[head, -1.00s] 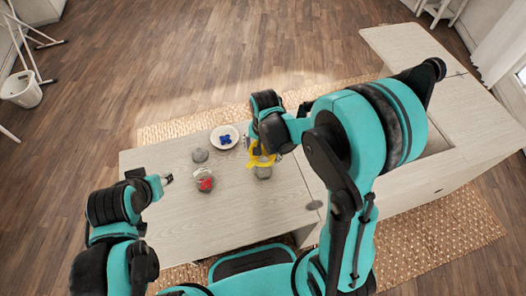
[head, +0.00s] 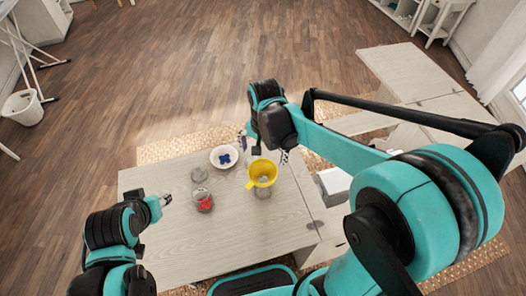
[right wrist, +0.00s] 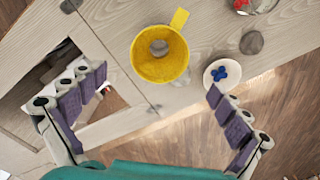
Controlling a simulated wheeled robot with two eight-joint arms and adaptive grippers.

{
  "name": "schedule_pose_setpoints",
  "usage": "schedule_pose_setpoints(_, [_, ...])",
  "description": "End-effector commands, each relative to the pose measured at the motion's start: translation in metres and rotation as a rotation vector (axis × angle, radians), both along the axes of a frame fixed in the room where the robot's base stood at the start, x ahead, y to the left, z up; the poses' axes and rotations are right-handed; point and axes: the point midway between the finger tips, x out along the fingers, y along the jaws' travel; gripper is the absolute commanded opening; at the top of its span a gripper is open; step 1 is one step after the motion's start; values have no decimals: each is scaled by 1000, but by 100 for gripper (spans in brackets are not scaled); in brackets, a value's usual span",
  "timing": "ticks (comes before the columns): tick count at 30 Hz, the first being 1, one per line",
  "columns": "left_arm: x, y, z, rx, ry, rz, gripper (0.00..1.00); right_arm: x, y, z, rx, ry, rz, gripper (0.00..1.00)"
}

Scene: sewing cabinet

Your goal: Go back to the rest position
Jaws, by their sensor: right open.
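My right gripper (head: 268,152) is open and empty above the back right part of the table; its spread fingers also show in the right wrist view (right wrist: 158,112). A yellow funnel (head: 263,172) sits on a clear jar (head: 263,192), just in front of the right gripper and apart from it. The funnel also shows in the right wrist view (right wrist: 146,66), between and beyond the fingers. My left gripper (head: 166,200) is at the table's left side, near a jar with red contents (head: 204,202). Its fingers are too small to judge.
A white plate (head: 232,164) with blue pieces (head: 224,158) lies near the table's back edge. A round grey lid (head: 199,173) lies left of it. The front of the table (head: 220,240) is clear. An open cabinet compartment with a white box (head: 333,182) is at the right.

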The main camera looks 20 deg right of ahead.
Motion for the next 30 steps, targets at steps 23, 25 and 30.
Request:
schedule_pose_setpoints(23, [0, 0, -17, 0, 0, 0, 40, -62, -30, 37, -63, -338, 377, 100])
schedule_pose_setpoints(25, [0, 0, -20, 0, 0, 0, 40, -73, -35, 36, -98, -406, 456, 100])
schedule_pose_setpoints(30, [0, 0, -25, 0, 0, 0, 40, -92, -44, 31, -183, -529, 603, 100])
